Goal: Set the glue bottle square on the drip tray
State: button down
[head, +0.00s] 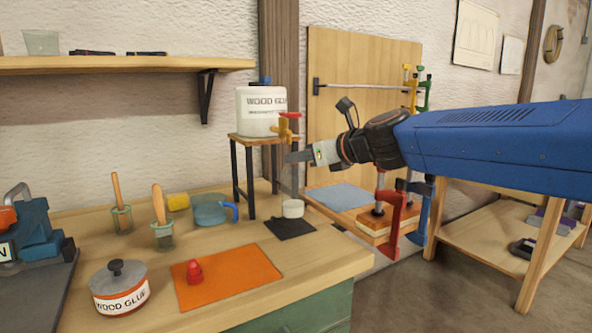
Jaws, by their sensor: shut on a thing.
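My gripper (298,156) reaches in from the right, just below the brass tap (285,130) of the white glue jug (262,110). Its fingers are shut on a pale, see-through upright shape, which I take for the glue bottle (289,182). The bottle looks upright, but its outline is faint against the wooden post. A small white cup-like piece (292,209) is directly below it, over the dark drip tray (290,229) on the bench. I cannot tell whether this piece is joined to the bottle or how much they touch.
The black-legged stand (235,170) holds the jug left of my gripper. A blue jug (209,210), brush jars (162,234), an orange mat (215,287) with a red cone and a glue pot (119,290) stand further left. Red clamps (390,212) rise at the right.

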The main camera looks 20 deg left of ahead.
aim_at(298, 168)
jog(key=shift+w+a, duration=0.35)
jog(key=shift+a, duration=0.25)
jog(key=shift+f, duration=1.85)
jog(key=c, duration=1.6)
grip_release()
jog(key=shift+o, duration=0.2)
jog(key=v, duration=1.2)
